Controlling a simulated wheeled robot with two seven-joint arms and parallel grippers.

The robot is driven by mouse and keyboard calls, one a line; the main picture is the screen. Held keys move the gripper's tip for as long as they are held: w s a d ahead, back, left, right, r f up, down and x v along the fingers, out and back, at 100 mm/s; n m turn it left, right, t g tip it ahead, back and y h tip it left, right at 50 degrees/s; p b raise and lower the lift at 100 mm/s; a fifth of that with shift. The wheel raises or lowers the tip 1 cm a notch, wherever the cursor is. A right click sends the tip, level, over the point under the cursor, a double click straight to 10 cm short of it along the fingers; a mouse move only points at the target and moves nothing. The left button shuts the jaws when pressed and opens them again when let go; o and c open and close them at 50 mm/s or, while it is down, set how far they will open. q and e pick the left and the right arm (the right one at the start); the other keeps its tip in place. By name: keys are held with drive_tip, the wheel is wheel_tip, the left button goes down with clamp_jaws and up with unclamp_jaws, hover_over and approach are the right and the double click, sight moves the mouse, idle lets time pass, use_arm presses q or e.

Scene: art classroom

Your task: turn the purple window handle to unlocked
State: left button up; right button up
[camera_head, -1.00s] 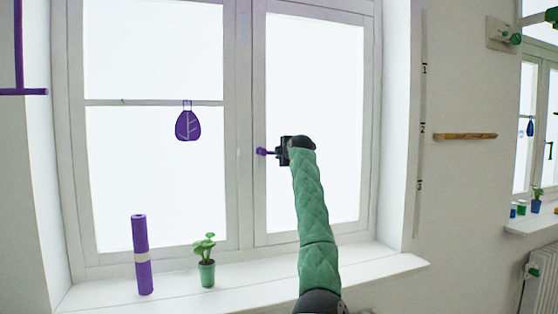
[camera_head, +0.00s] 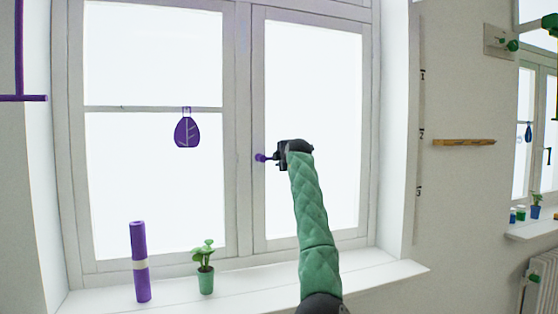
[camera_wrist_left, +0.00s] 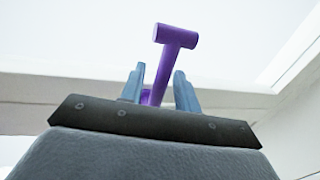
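The purple window handle (camera_head: 260,157) sits on the frame of the right window sash. In the head view its knob end shows just left of my left gripper (camera_head: 278,156), whose black body hides the rest. In the left wrist view the handle (camera_wrist_left: 176,36) is T-shaped, its crossbar beyond the fingertips. Its stem runs down between the two blue fingers of the left gripper (camera_wrist_left: 159,85). The fingers stand apart on either side of the stem, and I see no clear grip on it. My right gripper is out of view.
A purple roll (camera_head: 139,262) and a potted plant (camera_head: 205,280) stand on the windowsill (camera_head: 245,292), below and left of my arm. A wooden ledge (camera_head: 464,142) is on the right wall.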

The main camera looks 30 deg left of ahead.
use_arm(q)
drive_tip(key=shift+s+d, duration=0.1)
